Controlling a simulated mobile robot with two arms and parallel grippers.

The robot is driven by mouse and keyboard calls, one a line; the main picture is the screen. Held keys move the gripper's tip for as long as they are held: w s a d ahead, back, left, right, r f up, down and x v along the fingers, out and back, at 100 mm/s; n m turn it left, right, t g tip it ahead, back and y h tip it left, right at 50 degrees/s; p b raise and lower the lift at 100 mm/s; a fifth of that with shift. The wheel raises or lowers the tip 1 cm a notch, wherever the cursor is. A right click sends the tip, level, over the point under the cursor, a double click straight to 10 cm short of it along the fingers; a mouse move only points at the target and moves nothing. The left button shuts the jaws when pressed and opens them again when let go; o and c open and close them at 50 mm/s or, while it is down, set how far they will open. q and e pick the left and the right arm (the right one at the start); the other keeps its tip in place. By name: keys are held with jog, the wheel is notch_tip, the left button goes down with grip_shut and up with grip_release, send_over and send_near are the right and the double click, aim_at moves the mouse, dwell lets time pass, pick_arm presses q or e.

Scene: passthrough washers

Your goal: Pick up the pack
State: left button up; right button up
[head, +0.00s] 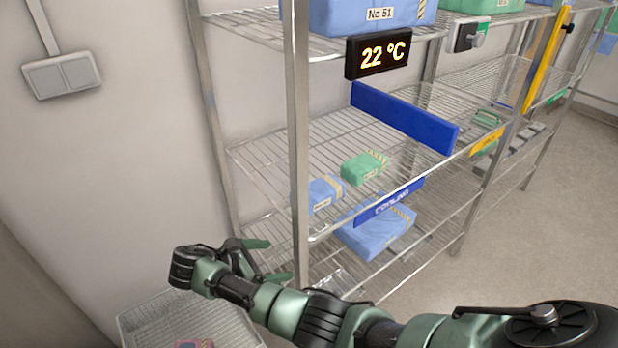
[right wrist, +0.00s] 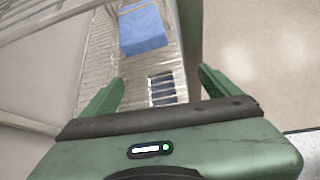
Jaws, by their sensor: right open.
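A small blue pack (head: 325,193) and a small green pack (head: 363,168) with striped ends sit on the middle wire shelf. A larger blue pack (head: 378,232) lies on the shelf below, partly hidden by the blue "COOLING" strip. Another blue pack, labelled "No 51" (head: 370,15), is on the top shelf. My right gripper (head: 270,260) is open and empty, left of the rack's front post. In the right wrist view, its green fingers (right wrist: 158,78) are spread, with a blue pack (right wrist: 142,30) beyond them, apart from them. I cannot tell which pack that is. My left gripper is not in view.
The rack's front post (head: 297,130) stands beside my right gripper. A blue bar (head: 403,118) runs above the middle shelf, below a "22 °C" display (head: 378,55). A wire basket (head: 150,325) is at lower left. Open floor (head: 560,215) lies to the right.

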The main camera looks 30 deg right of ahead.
jog(key=w+r+h+p, duration=0.3)
jog(key=w+r, duration=0.1)
jog(key=r, duration=0.9)
jog(key=p, duration=0.3)
send_near(318, 192)
jog(key=shift+n, duration=0.4)
jog(key=w+d+f, duration=0.2)
jog(key=d+f, duration=0.1)
jog(key=shift+d+f, duration=0.15)
jog(key=shift+d+y, duration=0.3)
jog(key=shift+d, duration=0.55)
jog(key=p+x, duration=0.1)
jog(key=x, duration=0.5)
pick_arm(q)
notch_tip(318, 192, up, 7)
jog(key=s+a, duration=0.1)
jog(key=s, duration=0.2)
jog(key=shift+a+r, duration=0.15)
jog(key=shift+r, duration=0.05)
pick_arm(e)
jog(key=c, duration=1.5)
jog(key=shift+c, duration=1.2)
jog(key=shift+r, duration=0.25)
